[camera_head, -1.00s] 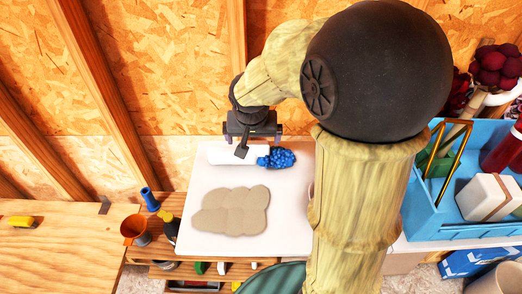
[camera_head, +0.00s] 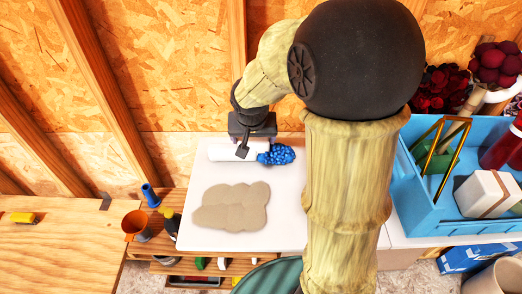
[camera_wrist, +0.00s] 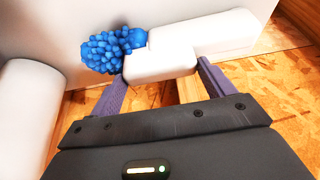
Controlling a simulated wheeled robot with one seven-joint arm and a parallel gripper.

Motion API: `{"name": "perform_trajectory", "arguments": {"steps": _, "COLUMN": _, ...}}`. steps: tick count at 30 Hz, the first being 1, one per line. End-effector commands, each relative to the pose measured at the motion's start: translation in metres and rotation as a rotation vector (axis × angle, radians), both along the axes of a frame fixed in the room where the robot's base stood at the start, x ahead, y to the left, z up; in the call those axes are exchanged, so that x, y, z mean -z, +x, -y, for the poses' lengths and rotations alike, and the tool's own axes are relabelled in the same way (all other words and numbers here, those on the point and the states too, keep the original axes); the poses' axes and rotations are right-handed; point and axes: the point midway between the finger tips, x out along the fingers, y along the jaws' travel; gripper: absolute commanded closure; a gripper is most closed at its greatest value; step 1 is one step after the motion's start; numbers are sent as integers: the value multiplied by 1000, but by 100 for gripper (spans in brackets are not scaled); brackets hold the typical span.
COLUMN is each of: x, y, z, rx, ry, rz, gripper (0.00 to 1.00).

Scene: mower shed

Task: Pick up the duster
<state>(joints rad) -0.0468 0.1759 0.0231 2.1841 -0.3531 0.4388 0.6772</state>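The duster has a knobbly blue head (camera_head: 277,154) and a white handle (camera_head: 226,151). It lies on the white tabletop (camera_head: 200,180) near the wall. My gripper (camera_head: 252,138) is over the duster, close to where head and handle meet. In the wrist view the blue head (camera_wrist: 113,50) is at upper left and the white handle (camera_wrist: 205,35) extends right. My gripper's purple fingers (camera_wrist: 160,80) are spread apart, with a white block-like part of the duster between and just beyond their tips. Whether they touch it is unclear. The gripper looks open.
A beige cloth (camera_head: 232,207) lies flat in front of the duster. A blue tote (camera_head: 470,220) with a gold handle stands to the right. An orange cup (camera_head: 136,224) and a blue bottle (camera_head: 150,195) are at left. The plywood wall (camera_head: 185,60) is close behind.

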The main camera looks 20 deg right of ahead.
Motion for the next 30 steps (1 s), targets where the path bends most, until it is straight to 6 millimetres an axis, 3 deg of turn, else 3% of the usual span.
{"name": "perform_trajectory", "arguments": {"steps": 11, "x": -7, "y": 1, "z": 0, "rx": 2, "ry": -1, "rz": 4, "gripper": 55}}
{"name": "perform_trajectory", "arguments": {"steps": 24, "x": -80, "y": 1, "z": 0, "rx": 1, "ry": 1, "rz": 6, "gripper": 55}}
{"name": "perform_trajectory", "arguments": {"steps": 30, "x": -99, "y": 0, "z": 0, "rx": 1, "ry": 1, "rz": 1, "gripper": 55}}
